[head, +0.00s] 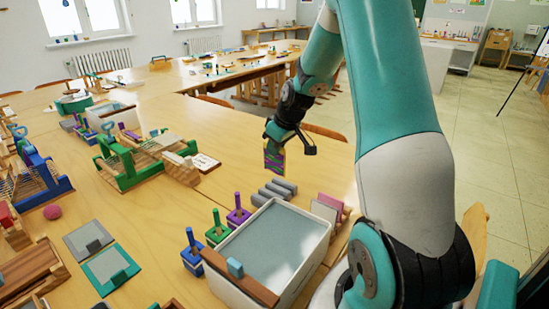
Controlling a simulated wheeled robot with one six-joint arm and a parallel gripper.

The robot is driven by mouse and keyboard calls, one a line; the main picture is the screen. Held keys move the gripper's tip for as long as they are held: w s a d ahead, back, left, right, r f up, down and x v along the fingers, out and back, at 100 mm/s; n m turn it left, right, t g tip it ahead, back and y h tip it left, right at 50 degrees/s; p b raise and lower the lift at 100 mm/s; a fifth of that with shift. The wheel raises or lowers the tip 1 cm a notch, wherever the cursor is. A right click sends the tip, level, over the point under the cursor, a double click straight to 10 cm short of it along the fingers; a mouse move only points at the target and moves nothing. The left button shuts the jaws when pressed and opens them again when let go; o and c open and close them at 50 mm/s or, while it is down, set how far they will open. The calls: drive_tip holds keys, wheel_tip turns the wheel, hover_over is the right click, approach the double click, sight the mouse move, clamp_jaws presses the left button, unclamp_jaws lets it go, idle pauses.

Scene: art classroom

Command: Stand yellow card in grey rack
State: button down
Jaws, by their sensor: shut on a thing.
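My gripper (278,145) is shut on the yellow card (274,160), which has a purple and green pattern. The card hangs upright below the fingers. The grey rack (274,191), a low block with several ridges, sits on the wooden table. In the head view the card shows just above and behind the rack, apart from it. I cannot tell the exact height of the card over the table. The fingertips are small and partly hidden by the card.
A white tub (268,250) stands in front of the rack. Purple (238,210), green (217,228) and blue (192,247) handled tools stand left of it. Pink and beige panels (328,207) stand at its right. A green loom (130,165) is left. Table between loom and rack is clear.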

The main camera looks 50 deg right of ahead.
sight(276, 173)
drive_tip(key=shift+f+b, duration=1.85)
drive_tip(key=shift+f, duration=0.55)
drive_tip(key=shift+r, duration=0.2)
drive_tip(key=shift+f, duration=0.35)
drive_tip(key=shift+f, duration=0.55)
drive_tip(key=shift+f+b, duration=0.15)
drive_tip(key=shift+b, duration=0.15)
drive_tip(key=shift+f+b, duration=0.5)
drive_tip(key=shift+f, duration=0.25)
drive_tip(key=shift+f+b, duration=0.35)
drive_tip(key=shift+f, duration=0.3)
idle(0.5)
idle(0.5)
